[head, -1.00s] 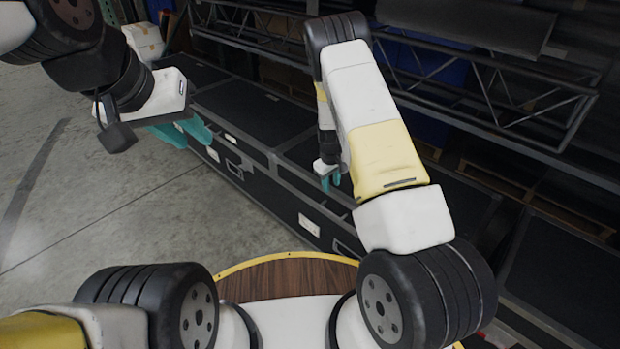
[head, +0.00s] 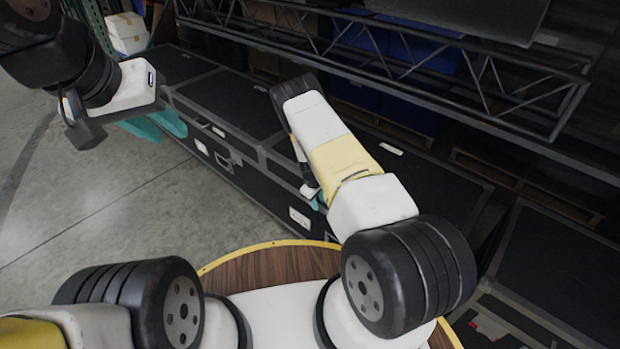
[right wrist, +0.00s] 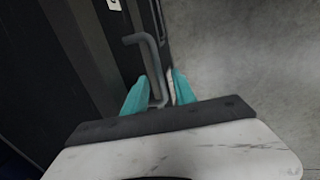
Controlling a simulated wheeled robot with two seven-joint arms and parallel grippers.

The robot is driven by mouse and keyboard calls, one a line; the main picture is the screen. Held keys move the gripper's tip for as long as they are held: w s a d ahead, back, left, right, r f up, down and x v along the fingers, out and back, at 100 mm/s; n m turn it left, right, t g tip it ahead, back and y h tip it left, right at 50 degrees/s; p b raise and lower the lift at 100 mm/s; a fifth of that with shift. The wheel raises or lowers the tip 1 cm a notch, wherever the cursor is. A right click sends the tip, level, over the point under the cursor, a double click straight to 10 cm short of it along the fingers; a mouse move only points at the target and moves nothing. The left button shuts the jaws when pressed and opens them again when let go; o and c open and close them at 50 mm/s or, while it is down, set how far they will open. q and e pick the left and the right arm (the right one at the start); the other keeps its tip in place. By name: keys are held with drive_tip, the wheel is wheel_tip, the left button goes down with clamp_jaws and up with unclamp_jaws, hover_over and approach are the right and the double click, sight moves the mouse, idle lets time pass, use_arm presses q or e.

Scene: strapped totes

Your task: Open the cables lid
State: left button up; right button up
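A row of black cases with grey-edged lids runs diagonally across the head view; the nearer case (head: 265,190) stands beside my right gripper (head: 317,200). Its lid looks closed. The labels are too small to read, so I cannot tell which lid is the cables one. In the right wrist view, my right gripper (right wrist: 157,92) has its teal fingers apart, with the lower end of a grey bent handle (right wrist: 154,62) between them. I cannot tell whether they touch it. My left gripper (head: 155,125) is open and empty, over the floor left of the far case (head: 225,105).
A metal truss (head: 400,75) runs above and behind the cases. White boxes (head: 127,35) stand at the back left. Another dark case (head: 565,260) is at the right. The concrete floor (head: 110,200) at the left is clear.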

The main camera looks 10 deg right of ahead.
drive_tip(key=shift+c, duration=0.4)
clamp_jaws()
idle(1.1)
